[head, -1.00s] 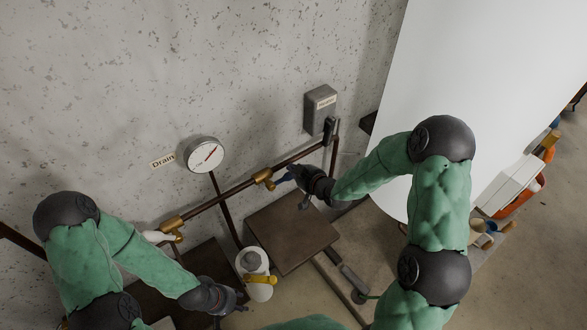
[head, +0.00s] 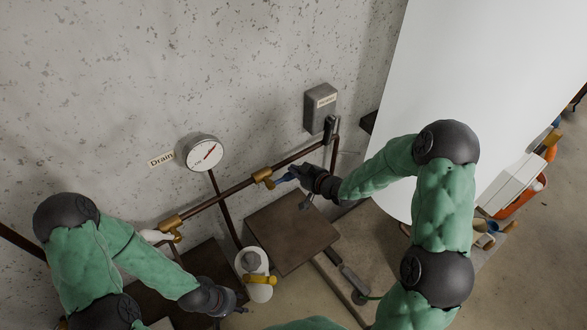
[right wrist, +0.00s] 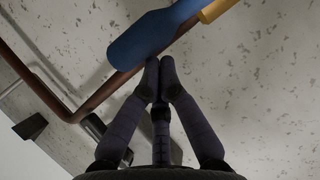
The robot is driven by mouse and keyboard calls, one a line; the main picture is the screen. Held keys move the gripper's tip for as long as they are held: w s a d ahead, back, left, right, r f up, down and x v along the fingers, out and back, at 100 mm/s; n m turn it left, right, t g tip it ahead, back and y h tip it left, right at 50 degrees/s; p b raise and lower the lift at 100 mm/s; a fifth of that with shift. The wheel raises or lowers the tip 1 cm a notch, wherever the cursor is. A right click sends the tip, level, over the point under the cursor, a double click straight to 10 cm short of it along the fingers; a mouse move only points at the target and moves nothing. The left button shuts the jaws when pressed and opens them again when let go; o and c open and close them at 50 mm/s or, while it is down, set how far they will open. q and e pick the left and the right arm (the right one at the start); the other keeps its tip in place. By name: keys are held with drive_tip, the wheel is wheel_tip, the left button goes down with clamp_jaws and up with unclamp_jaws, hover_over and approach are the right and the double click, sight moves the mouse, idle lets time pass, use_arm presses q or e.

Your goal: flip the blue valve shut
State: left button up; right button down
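The blue valve handle (head: 285,178) sticks out to the right from a brass valve body (head: 262,175) on the brown wall pipe. It lies roughly along the pipe. In the right wrist view the blue handle (right wrist: 150,35) crosses the top, with part of the brass body (right wrist: 215,10) at its right end. My right gripper (head: 297,170) is beside the handle's free end. In the right wrist view its fingertips (right wrist: 160,68) are together with nothing between them, just below the handle; I cannot tell whether they touch it. My left gripper (head: 238,309) is low at the left, away from the valve; its finger opening is unclear.
A second brass valve (head: 172,224) with a pale handle is further left on the pipe. A round gauge (head: 203,152) and a grey box (head: 320,107) are on the wall. A dark brown plate (head: 290,232) and a white canister (head: 256,285) are below the pipe.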

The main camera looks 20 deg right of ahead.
drive_tip(key=shift+d+f+m+y, duration=0.25)
drive_tip(key=shift+f+m+y, duration=0.4)
drive_tip(key=shift+f, duration=0.4)
wheel_tip(320, 180, down, 3)
drive_tip(key=shift+r+m+y+b, duration=0.1)
drive_tip(key=shift+m+y+b, duration=0.25)
drive_tip(key=shift+m+y, duration=0.7)
drive_tip(key=shift+a+f+m+y+b, duration=0.2)
drive_tip(key=shift+a+f+m+b, duration=0.2)
drive_tip(key=shift+f, duration=0.3)
drive_tip(key=shift+a+f+m+y+b, duration=0.3)
drive_tip(key=shift+f+m, duration=0.2)
drive_tip(key=shift+f, duration=0.2)
drive_tip(key=shift+s, duration=0.1)
